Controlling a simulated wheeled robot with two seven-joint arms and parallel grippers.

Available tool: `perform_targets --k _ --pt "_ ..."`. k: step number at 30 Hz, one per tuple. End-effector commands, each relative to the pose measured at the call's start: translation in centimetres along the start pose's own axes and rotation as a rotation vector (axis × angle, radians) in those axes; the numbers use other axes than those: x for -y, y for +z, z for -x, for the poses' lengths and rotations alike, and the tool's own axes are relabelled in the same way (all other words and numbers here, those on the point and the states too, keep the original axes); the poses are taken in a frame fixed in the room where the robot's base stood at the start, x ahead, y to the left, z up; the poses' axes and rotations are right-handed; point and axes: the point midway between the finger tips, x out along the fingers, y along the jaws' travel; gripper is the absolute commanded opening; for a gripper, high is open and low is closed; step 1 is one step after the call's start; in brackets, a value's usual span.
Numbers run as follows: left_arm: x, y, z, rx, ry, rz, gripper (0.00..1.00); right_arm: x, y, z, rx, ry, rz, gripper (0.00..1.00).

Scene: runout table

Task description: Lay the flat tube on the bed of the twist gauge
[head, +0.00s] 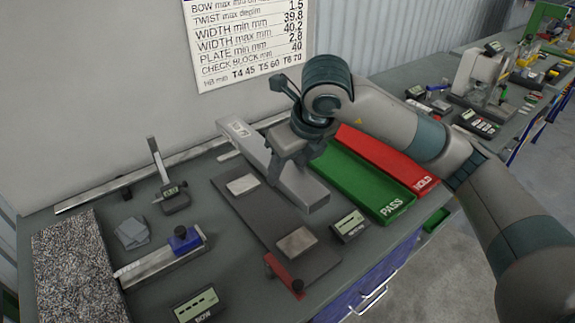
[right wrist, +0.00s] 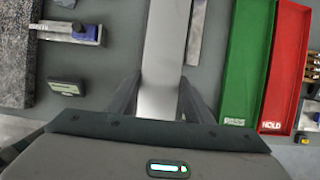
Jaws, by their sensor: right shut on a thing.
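The flat tube (head: 305,190) is a long, light grey bar with a small marking near its far end. My right gripper (head: 290,155) is shut on it around its middle. In the right wrist view the tube (right wrist: 165,50) runs away from between the two fingers (right wrist: 160,98). The twist gauge's dark bed (head: 268,215) carries two pale pads (head: 242,184) and a red part (head: 283,272) at its near end. The tube appears above and to the right of the bed, roughly parallel to it; its exact height is unclear. My left gripper is out of view.
The green PASS tray (head: 365,180) and red HOLD tray (head: 390,160) lie right of the tube. A small display (head: 350,226) stands beside the bed. A gauge with a blue block (head: 185,240), a BOW display (head: 196,304) and a speckled slab (head: 75,265) are left.

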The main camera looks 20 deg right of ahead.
Motion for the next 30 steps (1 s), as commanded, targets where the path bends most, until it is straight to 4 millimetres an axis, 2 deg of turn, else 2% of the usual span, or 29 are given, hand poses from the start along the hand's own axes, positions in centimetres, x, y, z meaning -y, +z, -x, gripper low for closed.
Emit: perform_targets --k 1,7,9,13,18,30 --pt "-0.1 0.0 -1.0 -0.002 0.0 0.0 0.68 0.0 -0.4 -1.1 0.002 0.0 -0.001 0.07" --pt "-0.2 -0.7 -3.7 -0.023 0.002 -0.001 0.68 0.0 -2.2 -5.5 -0.001 0.001 -0.002 0.07" --pt "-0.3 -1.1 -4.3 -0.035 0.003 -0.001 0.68 0.1 -3.0 -7.1 -0.002 0.0 -0.003 0.07" --pt "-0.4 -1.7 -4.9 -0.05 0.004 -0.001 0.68 0.0 -3.8 -9.1 0.0 0.0 -0.001 0.07" --pt "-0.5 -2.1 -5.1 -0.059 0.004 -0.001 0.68 0.0 -4.2 -10.1 0.003 0.0 0.001 0.07" --pt "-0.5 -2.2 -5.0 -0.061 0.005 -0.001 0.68 0.0 -4.2 -10.2 0.003 0.0 0.0 0.07"
